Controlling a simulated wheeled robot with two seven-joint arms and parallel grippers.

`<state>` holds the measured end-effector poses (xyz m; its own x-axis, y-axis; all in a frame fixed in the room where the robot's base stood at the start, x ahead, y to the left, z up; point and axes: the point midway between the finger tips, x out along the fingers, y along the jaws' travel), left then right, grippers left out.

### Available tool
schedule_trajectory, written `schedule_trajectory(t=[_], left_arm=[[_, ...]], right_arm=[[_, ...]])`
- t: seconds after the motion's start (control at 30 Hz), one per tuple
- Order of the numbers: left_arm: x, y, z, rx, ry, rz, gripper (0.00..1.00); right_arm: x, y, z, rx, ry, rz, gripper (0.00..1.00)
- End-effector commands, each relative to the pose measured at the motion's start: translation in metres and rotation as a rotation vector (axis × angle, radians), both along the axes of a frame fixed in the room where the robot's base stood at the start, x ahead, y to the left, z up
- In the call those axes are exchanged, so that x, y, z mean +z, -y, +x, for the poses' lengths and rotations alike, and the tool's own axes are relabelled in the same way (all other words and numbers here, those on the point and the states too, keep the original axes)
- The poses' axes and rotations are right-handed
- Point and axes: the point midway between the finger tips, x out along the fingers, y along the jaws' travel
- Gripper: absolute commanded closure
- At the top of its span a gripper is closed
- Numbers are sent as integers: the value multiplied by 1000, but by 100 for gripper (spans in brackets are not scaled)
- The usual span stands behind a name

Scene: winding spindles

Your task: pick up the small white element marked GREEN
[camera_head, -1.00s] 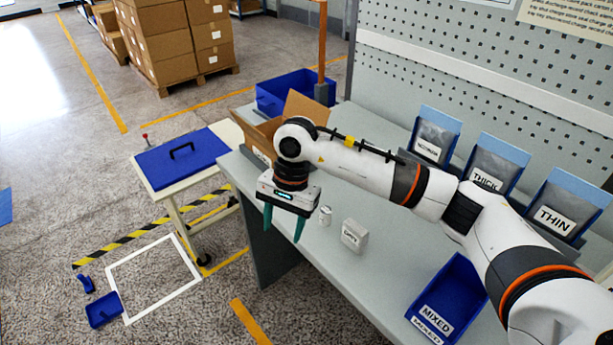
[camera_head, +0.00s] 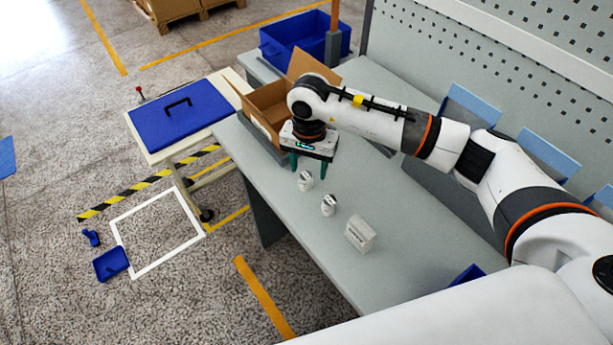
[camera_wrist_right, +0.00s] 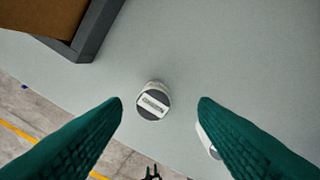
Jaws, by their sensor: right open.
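The small white element marked GREEN (camera_wrist_right: 153,102) stands on the table with its dark-rimmed labelled top facing my right wrist camera. In the head view it appears to be the nearer-to-carton one of two small white elements (camera_head: 305,181). My right gripper (camera_wrist_right: 160,103) is open, its two green fingers pointing down with the element between them in the picture; no contact shows. In the head view the right gripper (camera_head: 309,172) is just above and behind it. A second small white element (camera_head: 328,205) stands beside it, partly hidden by a finger in the wrist view. My left gripper is not in view.
An open cardboard carton (camera_head: 268,105) stands close behind the right gripper. A white box (camera_head: 360,234) stands further along the grey table (camera_head: 290,225). A blue crate (camera_head: 305,38) and a blue-lidded cart (camera_head: 180,118) lie beyond. My right arm crosses above the table.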

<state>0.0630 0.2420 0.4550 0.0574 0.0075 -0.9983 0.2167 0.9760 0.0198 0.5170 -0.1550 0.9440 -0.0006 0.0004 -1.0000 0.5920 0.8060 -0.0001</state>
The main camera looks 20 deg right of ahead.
Motion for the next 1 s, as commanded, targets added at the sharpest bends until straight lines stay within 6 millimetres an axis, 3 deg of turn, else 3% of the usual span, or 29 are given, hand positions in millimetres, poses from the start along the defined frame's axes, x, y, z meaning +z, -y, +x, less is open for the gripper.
schedule_trajectory(t=[0.23,0.4,0.63,0.67,0.93,1.0], left_arm=[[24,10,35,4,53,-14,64],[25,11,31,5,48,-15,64],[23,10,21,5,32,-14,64],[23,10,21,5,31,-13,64],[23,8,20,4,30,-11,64],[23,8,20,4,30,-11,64]], right_arm=[[-30,-6,1,0,-7,1,46],[-49,-5,3,0,-2,0,46],[-52,-5,3,1,-1,1,46],[-52,-5,3,1,-1,1,48],[-52,-5,3,0,-1,1,92],[-51,-5,3,0,0,1,94]])
